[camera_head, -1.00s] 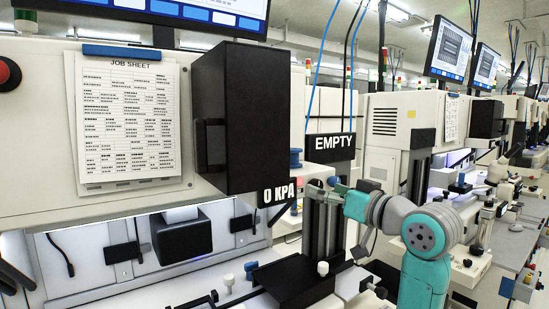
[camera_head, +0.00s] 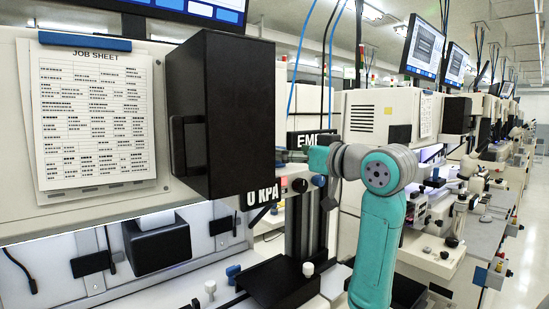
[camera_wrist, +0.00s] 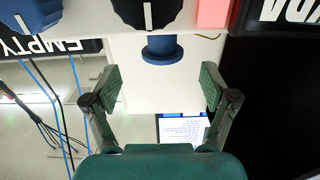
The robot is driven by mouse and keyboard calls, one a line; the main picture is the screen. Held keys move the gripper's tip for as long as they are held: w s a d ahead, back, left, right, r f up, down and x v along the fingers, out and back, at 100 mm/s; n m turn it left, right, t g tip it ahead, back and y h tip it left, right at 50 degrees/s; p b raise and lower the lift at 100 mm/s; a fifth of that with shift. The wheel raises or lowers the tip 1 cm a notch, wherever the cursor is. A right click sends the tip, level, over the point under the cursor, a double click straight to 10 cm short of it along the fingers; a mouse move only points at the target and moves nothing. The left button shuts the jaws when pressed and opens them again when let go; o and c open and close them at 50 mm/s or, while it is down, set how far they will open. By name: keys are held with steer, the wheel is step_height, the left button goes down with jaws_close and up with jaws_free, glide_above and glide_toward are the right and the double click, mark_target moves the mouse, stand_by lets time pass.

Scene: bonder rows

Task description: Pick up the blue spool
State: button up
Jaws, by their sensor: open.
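The blue spool (camera_wrist: 162,49) shows in the wrist view, standing upside down in the picture against a pale block, near the top centre. Its wide flange faces my gripper. My gripper (camera_wrist: 160,87) is open and empty, with its two green finger pads spread left and right. The spool lies ahead of the gap between the pads, roughly centred, and touches neither. In the head view, my arm reaches up to the black EMPTY sign, and I cannot make out the spool there.
In the wrist view, a black knob (camera_wrist: 148,12) and a pink square (camera_wrist: 211,13) sit close by the spool. A blue knob (camera_wrist: 36,10) is at left.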

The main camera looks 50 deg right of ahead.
steer(key=x, duration=0.5)
steer(key=shift+w+a, duration=0.1)
steer(key=c, duration=1.3)
steer(key=shift+r, duration=4.95)
